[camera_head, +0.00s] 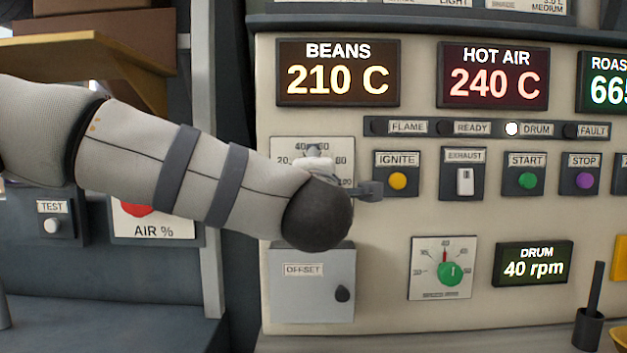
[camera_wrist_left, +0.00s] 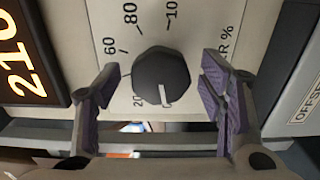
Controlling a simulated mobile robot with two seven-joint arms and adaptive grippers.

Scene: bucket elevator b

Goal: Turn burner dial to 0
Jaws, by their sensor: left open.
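The burner dial (camera_wrist_left: 160,72) is a black faceted knob with a white pointer line, on a pale plate marked in percent, in the left wrist view. The pointer faces down in that view, just right of the 20 label. My left gripper (camera_wrist_left: 159,86) is open, with one purple-padded finger on each side of the knob and gaps between pads and knob. In the head view my left arm and hand cover most of the burner plate (camera_head: 289,147) and its knob. My right gripper is not in view.
Right of the hand is the IGNITE button (camera_head: 397,181). Below is the OFFSET box (camera_head: 290,287) with a small black knob. A green dial (camera_head: 450,273) sits lower right. The BEANS display (camera_head: 338,74) is above, reading 210 C. HOT AIR (camera_head: 493,76) reads 240 C.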

